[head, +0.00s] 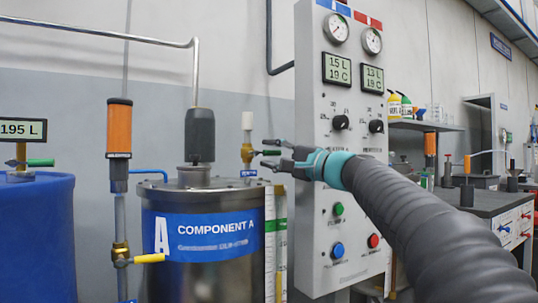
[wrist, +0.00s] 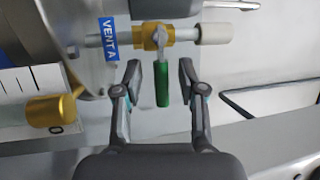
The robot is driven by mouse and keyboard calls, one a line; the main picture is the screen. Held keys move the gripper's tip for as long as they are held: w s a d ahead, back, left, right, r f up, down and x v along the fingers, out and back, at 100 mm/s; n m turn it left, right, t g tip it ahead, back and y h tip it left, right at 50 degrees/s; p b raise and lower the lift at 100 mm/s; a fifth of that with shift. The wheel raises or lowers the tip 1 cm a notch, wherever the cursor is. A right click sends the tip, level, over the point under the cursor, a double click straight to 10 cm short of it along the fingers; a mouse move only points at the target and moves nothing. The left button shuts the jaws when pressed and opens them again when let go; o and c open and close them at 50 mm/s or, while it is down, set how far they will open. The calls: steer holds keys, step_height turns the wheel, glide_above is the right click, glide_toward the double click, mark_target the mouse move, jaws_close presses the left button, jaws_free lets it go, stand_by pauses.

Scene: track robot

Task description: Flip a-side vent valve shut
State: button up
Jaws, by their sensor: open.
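The A-side vent valve has a brass body (head: 247,154) with a white cap (head: 247,120) above it, on top of the Component A tank. Its green lever (head: 271,153) points sideways toward my gripper, across the upright pipe. In the wrist view the green lever (wrist: 162,86) hangs from the brass body (wrist: 152,36), beside a blue label reading VENTA (wrist: 109,39). My gripper (head: 266,152) is open. In the wrist view its two fingers (wrist: 159,68) stand on either side of the lever, with a visible gap on each side.
The steel Component A tank (head: 205,275) stands below the valve. A grey control panel (head: 313,200) with gauges and knobs is close to my arm on the right. A blue drum (head: 38,240) and a yellow-handled valve (head: 148,258) are to the left.

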steer(key=v, duration=1.1)
